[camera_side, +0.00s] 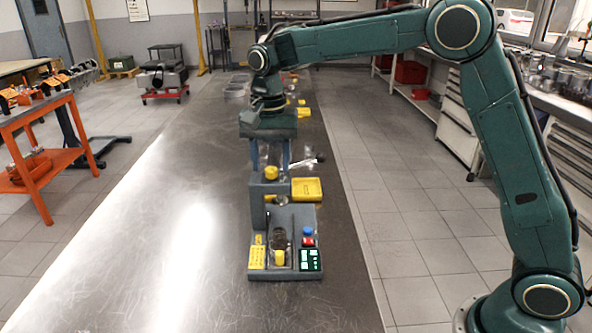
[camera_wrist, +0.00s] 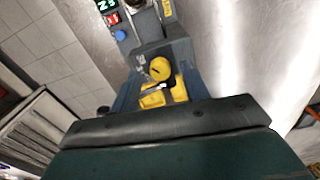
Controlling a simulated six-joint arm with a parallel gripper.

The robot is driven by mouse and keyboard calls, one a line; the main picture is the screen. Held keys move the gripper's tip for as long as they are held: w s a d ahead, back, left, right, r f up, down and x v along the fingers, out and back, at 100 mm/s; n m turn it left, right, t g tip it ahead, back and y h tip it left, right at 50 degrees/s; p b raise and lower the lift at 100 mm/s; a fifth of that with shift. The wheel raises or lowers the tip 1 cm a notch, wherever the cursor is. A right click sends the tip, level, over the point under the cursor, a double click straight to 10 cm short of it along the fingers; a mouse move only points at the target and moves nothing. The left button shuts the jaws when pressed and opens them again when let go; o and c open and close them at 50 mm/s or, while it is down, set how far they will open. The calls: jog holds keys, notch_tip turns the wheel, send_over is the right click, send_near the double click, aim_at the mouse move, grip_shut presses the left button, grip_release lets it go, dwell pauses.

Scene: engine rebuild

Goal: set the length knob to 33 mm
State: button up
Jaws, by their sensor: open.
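A grey bench device (camera_side: 262,215) stands on the metal table. A round yellow knob (camera_side: 271,173) shows at its back, behind the grey upright block; it also shows in the wrist view (camera_wrist: 160,68). I cannot read a length label on it. My gripper (camera_side: 271,165) points down above the device, with its two blue-grey fingers apart, one on each side of the knob in the picture. In the wrist view my gripper (camera_wrist: 162,82) is open and the knob appears between the fingers. I cannot tell whether they touch it. A green display (camera_wrist: 106,5) shows white digits, partly cut off.
A red button (camera_side: 308,242) and a blue button (camera_side: 308,231) sit by the display at the device's front. A dark cylinder (camera_side: 279,239) stands near a yellow label plate (camera_side: 257,257). The table left is clear.

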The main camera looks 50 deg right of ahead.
jog(key=shift+f, duration=0.55)
jog(key=c, duration=1)
jog(key=shift+n, duration=0.4)
jog(key=n, duration=0.9)
jog(key=shift+r, duration=0.1)
